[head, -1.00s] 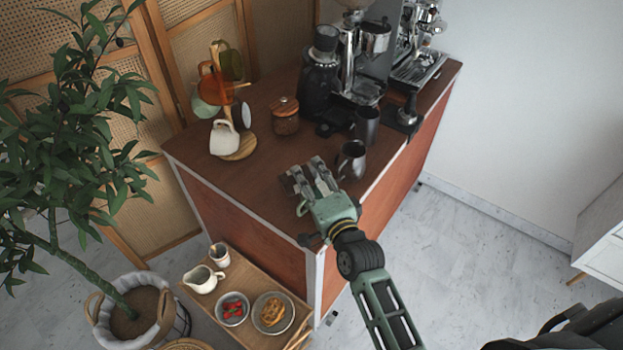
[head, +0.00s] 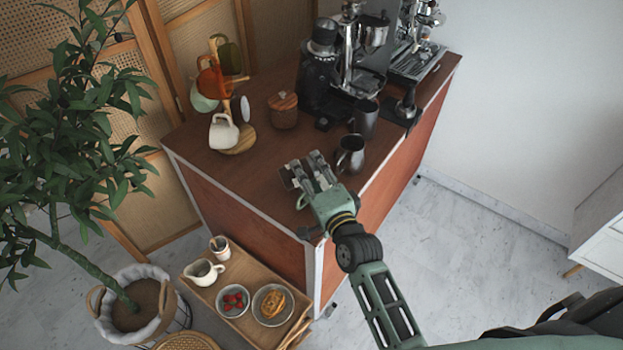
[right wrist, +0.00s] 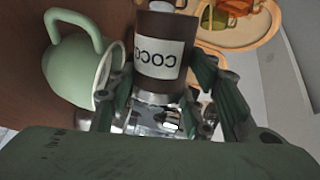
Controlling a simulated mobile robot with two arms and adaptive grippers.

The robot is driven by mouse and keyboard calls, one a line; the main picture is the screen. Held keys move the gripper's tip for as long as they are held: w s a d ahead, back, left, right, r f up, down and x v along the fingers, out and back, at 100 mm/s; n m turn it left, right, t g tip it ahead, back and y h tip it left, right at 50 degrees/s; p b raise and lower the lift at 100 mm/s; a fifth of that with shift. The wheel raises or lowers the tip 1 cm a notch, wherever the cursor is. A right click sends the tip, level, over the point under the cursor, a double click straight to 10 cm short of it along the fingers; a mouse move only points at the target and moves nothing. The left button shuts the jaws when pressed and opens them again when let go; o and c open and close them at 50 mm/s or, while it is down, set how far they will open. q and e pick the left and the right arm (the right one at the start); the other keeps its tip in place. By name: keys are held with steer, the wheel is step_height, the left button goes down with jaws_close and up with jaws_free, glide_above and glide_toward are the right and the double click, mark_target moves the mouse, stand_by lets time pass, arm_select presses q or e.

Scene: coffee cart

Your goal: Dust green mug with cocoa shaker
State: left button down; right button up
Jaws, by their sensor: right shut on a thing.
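My right gripper (head: 305,172) is over the near part of the cart top in the head view. In the right wrist view it is shut on the cocoa shaker (right wrist: 163,48), a dark brown cylinder with a white label. The label's letters look upside down, and the shaker looks tilted. The pale green mug (right wrist: 75,70) is just left of the shaker in that view, its opening turned toward the gripper fingers. Whether shaker and mug touch is unclear. I cannot make out either clearly in the head view. My left gripper is not in view.
A mug tree (head: 233,95) with several mugs stands at the cart's back left, near a lidded wooden jar (head: 283,110). A dark metal pitcher (head: 350,155) stands close right of my gripper; a grinder (head: 318,75) is behind. A low tray (head: 240,270) sits below.

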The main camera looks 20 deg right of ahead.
steer(key=shift+w+r+p, duration=0.1)
steer(key=shift+r+p, duration=1.1)
steer(key=shift+f+b, duration=0.95)
steer(key=shift+f, duration=0.3)
steer(key=shift+r+n+p, duration=0.35)
steer(key=shift+n+p, duration=0.05)
steer(key=shift+p, duration=0.1)
steer(key=shift+r+n, duration=0.15)
steer(key=shift+n, duration=0.25)
steer(key=shift+r+n+h+p, duration=0.25)
steer(key=shift+n+h+p, duration=0.05)
steer(key=shift+n+p, duration=0.35)
steer(key=shift+d+r+n+p, duration=0.15)
steer(key=shift+r+n+p, duration=0.15)
steer(key=shift+n+p, duration=0.35)
steer(key=shift+r+n+t+p, duration=0.25)
steer(key=shift+n+t+p, duration=0.05)
steer(key=shift+n, duration=0.5)
